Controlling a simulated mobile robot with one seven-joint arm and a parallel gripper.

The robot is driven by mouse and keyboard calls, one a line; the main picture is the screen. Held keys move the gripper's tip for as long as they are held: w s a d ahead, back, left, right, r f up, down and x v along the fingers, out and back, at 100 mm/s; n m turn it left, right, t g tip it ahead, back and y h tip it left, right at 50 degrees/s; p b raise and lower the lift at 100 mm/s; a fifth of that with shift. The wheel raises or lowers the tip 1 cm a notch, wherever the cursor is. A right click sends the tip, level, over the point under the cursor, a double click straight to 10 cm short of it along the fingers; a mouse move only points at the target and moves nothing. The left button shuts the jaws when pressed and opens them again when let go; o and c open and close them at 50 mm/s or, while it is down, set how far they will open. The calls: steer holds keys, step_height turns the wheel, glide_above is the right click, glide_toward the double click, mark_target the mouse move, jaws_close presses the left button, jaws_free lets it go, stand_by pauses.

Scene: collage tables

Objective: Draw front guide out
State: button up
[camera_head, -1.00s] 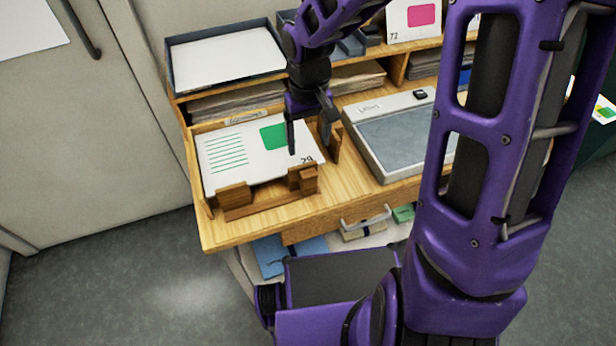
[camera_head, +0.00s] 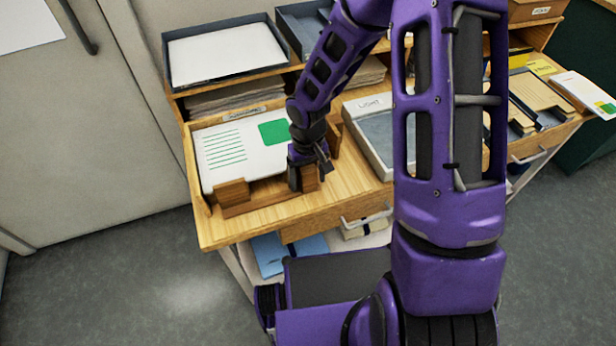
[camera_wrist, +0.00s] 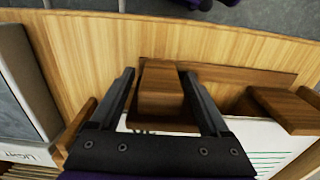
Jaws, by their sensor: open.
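The front guide (camera_head: 232,190) is a dark wooden rail with two upright blocks, at the front edge of a stack of white cards (camera_head: 240,155) on the wooden desk. My gripper (camera_head: 308,180) is down at the guide's right-hand block. In the wrist view, my gripper (camera_wrist: 162,88) is open, with one finger on each side of that block (camera_wrist: 160,85). I cannot tell if either finger touches it. The guide's other block (camera_wrist: 285,108) is to the right there, apart from the fingers.
A wooden side guide (camera_head: 334,138) stands right of the cards. A light box (camera_head: 370,140) is further right. Bare desk top (camera_head: 225,232) lies in front of the guide, up to the desk's front edge. Trays (camera_head: 225,55) stand on the shelf behind.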

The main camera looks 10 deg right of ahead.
steer(key=shift+c, duration=0.3)
jaws_close()
stand_by(1.1)
